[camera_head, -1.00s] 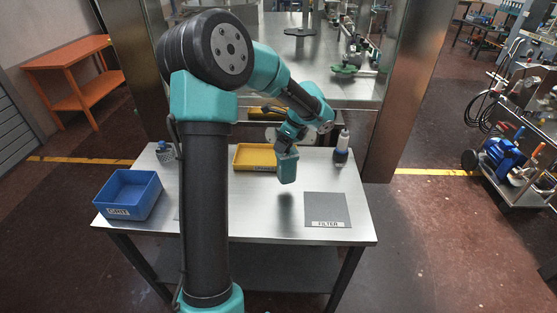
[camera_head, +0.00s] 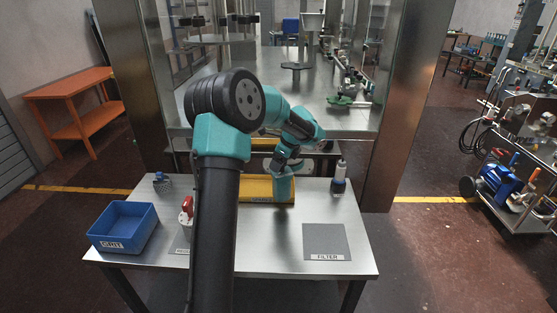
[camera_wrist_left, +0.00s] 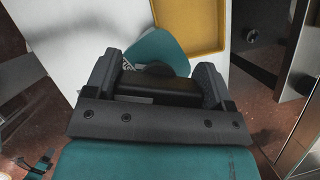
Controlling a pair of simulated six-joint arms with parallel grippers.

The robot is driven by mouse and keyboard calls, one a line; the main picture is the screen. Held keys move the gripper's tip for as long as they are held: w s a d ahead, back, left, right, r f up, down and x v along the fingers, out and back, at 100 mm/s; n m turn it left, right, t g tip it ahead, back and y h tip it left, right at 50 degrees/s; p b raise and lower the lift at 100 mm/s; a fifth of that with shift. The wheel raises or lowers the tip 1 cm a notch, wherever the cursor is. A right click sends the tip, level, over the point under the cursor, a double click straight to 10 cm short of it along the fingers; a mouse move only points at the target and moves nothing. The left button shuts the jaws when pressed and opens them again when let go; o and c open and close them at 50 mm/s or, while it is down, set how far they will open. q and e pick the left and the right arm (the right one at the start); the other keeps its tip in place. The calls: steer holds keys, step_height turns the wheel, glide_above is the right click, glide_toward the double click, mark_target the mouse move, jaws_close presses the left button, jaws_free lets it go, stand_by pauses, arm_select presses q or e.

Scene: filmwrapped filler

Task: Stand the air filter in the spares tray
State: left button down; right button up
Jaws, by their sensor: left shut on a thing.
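The air filter, a teal block (camera_head: 283,188), is held in my left gripper (camera_head: 279,168). The gripper is shut on its upper part, and the block hangs down roughly upright. The yellow shallow tray (camera_head: 254,190), apparently the spares tray, is at the back middle of the steel table. The filter overlaps the tray's right part in the head view; whether it touches the tray I cannot tell. In the left wrist view the filter (camera_wrist_left: 160,46) shows beyond the gripper's fingers (camera_wrist_left: 157,78), with the yellow tray (camera_wrist_left: 190,45) behind it. My right gripper is not in view.
A blue bin (camera_head: 122,228) stands at the table's left. A grey mat labelled FILTER (camera_head: 325,240) lies bare at the right. A bottle (camera_head: 339,178) stands right of the tray, a red-topped item (camera_head: 186,212) left of my arm, and a small blue-topped item (camera_head: 161,181) at back left.

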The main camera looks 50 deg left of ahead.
arm_select(q)
steer(key=w+a, duration=0.6)
steer(key=shift+a+f, duration=0.3)
steer(key=shift+f, duration=0.1)
steer(key=shift+f, duration=1.9)
jaws_free()
steer(key=shift+s, duration=0.1)
steer(key=v, duration=1.2)
steer(key=shift+d, duration=0.1)
